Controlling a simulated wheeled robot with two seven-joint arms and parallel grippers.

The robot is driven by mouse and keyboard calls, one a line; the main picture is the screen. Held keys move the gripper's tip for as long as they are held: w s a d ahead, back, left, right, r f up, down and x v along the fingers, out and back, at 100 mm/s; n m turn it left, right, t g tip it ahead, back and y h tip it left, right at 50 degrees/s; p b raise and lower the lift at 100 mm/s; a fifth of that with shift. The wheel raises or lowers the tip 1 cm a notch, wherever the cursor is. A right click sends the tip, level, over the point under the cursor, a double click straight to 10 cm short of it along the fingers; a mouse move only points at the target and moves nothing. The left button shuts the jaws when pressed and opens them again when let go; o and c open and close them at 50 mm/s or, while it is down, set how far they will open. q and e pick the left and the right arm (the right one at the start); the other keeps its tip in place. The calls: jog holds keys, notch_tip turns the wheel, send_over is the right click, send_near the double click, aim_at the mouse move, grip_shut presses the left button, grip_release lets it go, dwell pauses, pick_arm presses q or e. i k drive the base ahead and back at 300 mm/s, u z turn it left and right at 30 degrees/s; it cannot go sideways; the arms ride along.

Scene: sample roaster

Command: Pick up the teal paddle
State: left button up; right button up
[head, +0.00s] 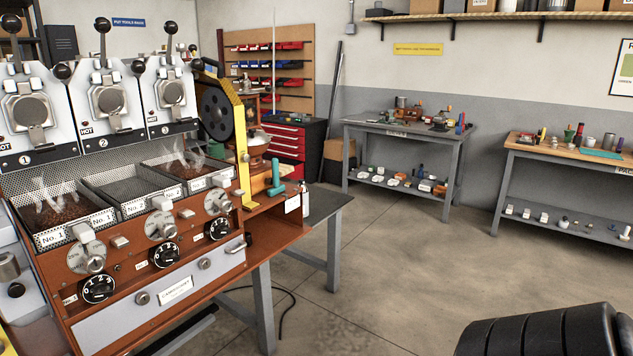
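A teal T-shaped piece (276,178), which looks like the paddle, stands at the right end of the sample roaster (240,262). It is just right of the yellow upright guard (243,150). It seems to rest on the brown end ledge, but its lower part is small and its exact support is hard to tell. Neither of my grippers is in view, and nothing is seen touching the teal piece.
Steaming trays No. 1 (62,232) and No. 3 hold dark beans. A white bottle (305,200) stands right of the teal piece, by a grey table (325,205). Two workbenches (405,128) (570,158) stand farther back. The floor (400,260) between is mostly clear; a black cable lies on it.

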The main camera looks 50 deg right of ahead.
aim_at(278, 189)
jog(key=z, duration=1.45)
jog(key=k, duration=0.35)
jog(key=i, duration=0.35)
